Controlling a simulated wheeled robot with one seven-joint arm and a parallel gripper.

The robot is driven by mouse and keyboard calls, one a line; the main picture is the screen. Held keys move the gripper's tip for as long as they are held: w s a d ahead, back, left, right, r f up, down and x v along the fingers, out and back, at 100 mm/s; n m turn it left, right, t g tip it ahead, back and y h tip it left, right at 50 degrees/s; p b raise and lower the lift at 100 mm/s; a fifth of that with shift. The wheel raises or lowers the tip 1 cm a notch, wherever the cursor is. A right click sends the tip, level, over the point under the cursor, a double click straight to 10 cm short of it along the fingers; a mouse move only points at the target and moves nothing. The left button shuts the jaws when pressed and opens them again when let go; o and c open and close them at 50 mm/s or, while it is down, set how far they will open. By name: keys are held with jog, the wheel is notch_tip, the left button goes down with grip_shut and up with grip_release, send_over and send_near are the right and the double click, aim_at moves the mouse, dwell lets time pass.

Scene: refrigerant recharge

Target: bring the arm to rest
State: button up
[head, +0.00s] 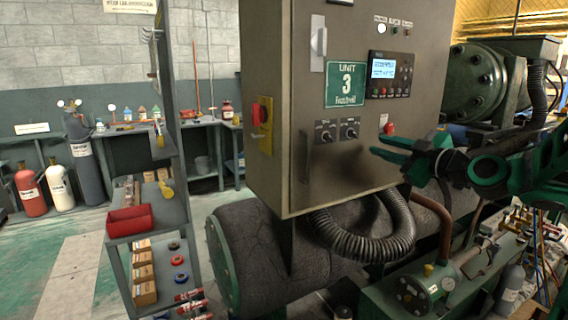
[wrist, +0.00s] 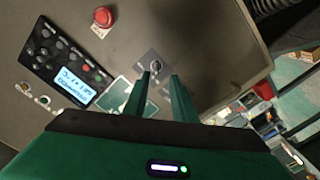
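My green gripper (head: 380,145) is stretched out to the left in front of the grey control cabinet (head: 285,100) of unit 3. In the wrist view the two fingers of my gripper (wrist: 159,78) stand apart with nothing between them. A rotary switch (wrist: 156,66) on the cabinet face shows just beyond the fingertips. I see no contact with the cabinet, though the exact gap is hard to judge.
The cabinet carries a display panel (head: 388,74), a red button (head: 389,129) and a red-yellow switch (head: 261,115). A corrugated hose (head: 362,240) and dark tank (head: 260,255) lie below. A shelf with a red bin (head: 129,221) stands left. Open floor lies at far left.

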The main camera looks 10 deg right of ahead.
jog(key=s+f+m+g+h, duration=0.2)
jog(key=s+f+m+g, duration=0.15)
jog(key=s+f, duration=0.35)
jog(key=s+f+m+g+h, duration=0.25)
jog(key=s+f+g, duration=0.3)
jog(key=f, duration=0.45)
jog(key=s+d+f+m+g, duration=0.1)
jog(key=s+m, duration=0.3)
jog(key=s, duration=0.4)
jog(key=s+d+f+m+g+h, duration=0.1)
jog(key=s+f+m+g, duration=0.2)
jog(key=s, duration=0.5)
jog(key=s+d+f+m+g, duration=0.2)
jog(key=s+m, duration=0.3)
jog(key=s, duration=0.4)
jog(key=shift+f+g, duration=0.3)
jog(key=shift+g, duration=0.6)
jog(key=shift+w+d, duration=0.1)
jog(key=shift+w+f+h, duration=0.25)
jog(key=shift+w, duration=0.35)
